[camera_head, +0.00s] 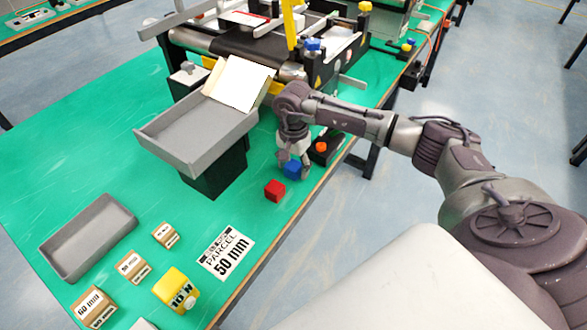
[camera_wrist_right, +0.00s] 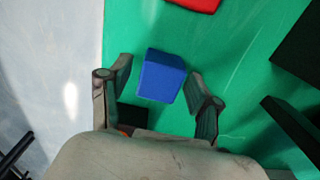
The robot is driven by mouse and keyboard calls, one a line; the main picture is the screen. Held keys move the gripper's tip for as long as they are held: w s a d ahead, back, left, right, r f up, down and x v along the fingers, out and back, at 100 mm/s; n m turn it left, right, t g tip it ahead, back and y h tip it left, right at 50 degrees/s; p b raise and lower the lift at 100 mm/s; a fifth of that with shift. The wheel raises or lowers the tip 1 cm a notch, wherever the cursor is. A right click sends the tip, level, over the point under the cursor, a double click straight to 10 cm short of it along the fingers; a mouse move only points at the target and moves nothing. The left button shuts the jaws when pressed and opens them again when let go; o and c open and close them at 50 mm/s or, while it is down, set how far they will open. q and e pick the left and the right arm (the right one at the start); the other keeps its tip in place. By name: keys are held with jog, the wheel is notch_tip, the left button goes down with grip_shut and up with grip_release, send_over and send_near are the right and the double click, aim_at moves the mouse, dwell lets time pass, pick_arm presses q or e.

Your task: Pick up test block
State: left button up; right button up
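A blue block (camera_head: 292,170) lies on the green table (camera_head: 318,166) near its right edge. A red block (camera_head: 275,191) lies just beside it, toward the front left. The task does not say which one is the test block. My right gripper (camera_head: 291,158) points down over the blue block and partly hides it. In the right wrist view the fingers (camera_wrist_right: 159,70) are spread, with the blue block (camera_wrist_right: 162,76) between them and a gap on each side. Part of the red block (camera_wrist_right: 195,4) shows at that view's top edge. My left gripper is not in view.
A grey tray (camera_head: 183,161) on a dark stand is left of my gripper, with the mini conveyor (camera_head: 235,42) behind. A red button box (camera_head: 322,149) is close right. Parcel boxes (camera_head: 133,267), a yellow block (camera_head: 176,290) and a 50 mm label (camera_head: 226,251) lie in front.

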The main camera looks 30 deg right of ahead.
jog(key=c, duration=0.9)
jog(key=shift+r, duration=0.1)
jog(key=shift+c, duration=0.2)
